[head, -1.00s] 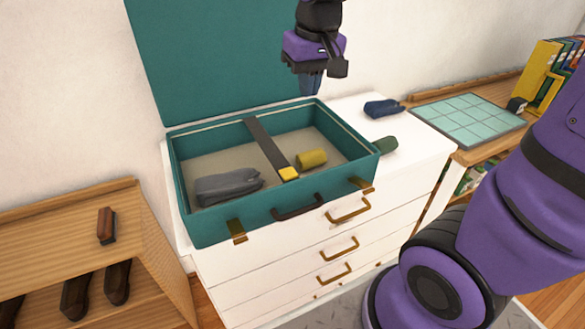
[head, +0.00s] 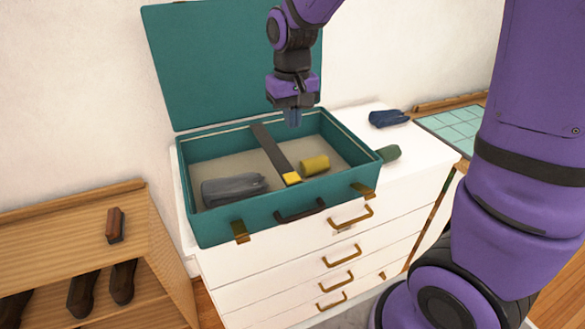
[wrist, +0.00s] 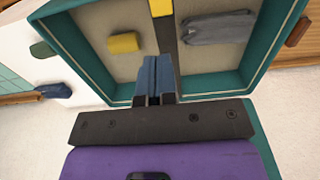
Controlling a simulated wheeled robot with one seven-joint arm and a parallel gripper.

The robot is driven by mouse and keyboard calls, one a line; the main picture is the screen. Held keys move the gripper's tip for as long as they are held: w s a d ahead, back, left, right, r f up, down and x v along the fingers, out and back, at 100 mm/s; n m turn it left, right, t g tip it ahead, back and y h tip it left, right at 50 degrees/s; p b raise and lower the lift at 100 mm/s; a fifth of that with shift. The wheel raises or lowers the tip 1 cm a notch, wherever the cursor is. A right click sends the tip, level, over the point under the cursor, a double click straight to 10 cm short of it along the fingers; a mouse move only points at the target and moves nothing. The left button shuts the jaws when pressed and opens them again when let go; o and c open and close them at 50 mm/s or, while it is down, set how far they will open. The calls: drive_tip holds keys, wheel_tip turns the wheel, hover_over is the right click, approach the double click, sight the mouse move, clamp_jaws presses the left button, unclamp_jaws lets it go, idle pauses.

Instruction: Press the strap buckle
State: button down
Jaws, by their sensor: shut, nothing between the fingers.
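The open teal suitcase (head: 215,225) lies on the white dresser with its lid (head: 235,65) raised against the wall. A dark strap (head: 268,145) crosses the case from the back edge toward the front and ends in a yellow buckle (head: 292,178) near the front wall. The buckle also shows at the top of the wrist view (wrist: 161,7). My gripper (head: 292,118) points down above the back part of the case, behind the buckle and apart from it. Its blue fingers (wrist: 155,75) are together and empty, in line with the strap in the wrist view.
A grey rolled cloth (head: 234,187) and a yellow roll (head: 315,164) lie inside the case, either side of the strap. A green roll (head: 390,153) and a navy cloth (head: 388,118) lie on the white dresser (head: 430,150) at right. A wooden shoe rack (head: 60,225) stands at left.

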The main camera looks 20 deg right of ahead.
sight(294, 177)
wheel_tip(294, 177, down, 14)
drive_tip(key=shift+r, duration=0.1)
idle(0.5)
drive_tip(key=shift+f, duration=0.65)
drive_tip(key=shift+s+f, duration=0.3)
drive_tip(key=shift+f, duration=0.15)
drive_tip(key=shift+r, duration=0.1)
drive_tip(key=shift+w+r, duration=0.1)
drive_tip(key=shift+r, duration=0.15)
wheel_tip(294, 177, up, 14)
drive_tip(key=shift+w, duration=0.15)
drive_tip(key=shift+r, duration=0.1)
idle(0.4)
